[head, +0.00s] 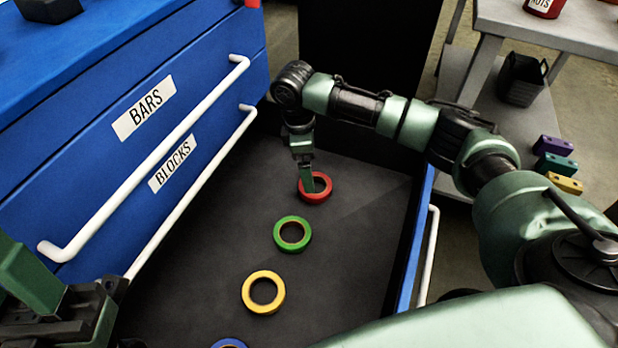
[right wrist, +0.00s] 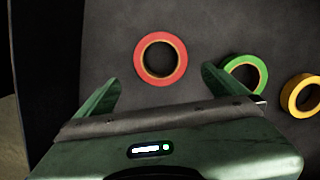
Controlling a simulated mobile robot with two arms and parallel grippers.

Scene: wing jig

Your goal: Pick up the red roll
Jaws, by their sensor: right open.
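The red roll (head: 327,191) lies flat in the open dark drawer, at the far end of a row of rolls. My right gripper (head: 307,187) reaches down over it from above, and a finger covers part of the roll. In the right wrist view the red roll (right wrist: 139,58) shows whole, just ahead of the gap between the two spread, empty fingers (right wrist: 160,76). I cannot tell the exact height of the fingers above it. My left gripper (head: 62,305) is partly in view at the lower left, away from the rolls; its opening is unclear.
A green roll (head: 279,236), a yellow roll (head: 248,292) and a blue roll (head: 229,343) lie nearer in the drawer (head: 350,260). The blue cabinet front (head: 130,160) with white handles borders it on the left. The drawer floor right of the rolls is clear.

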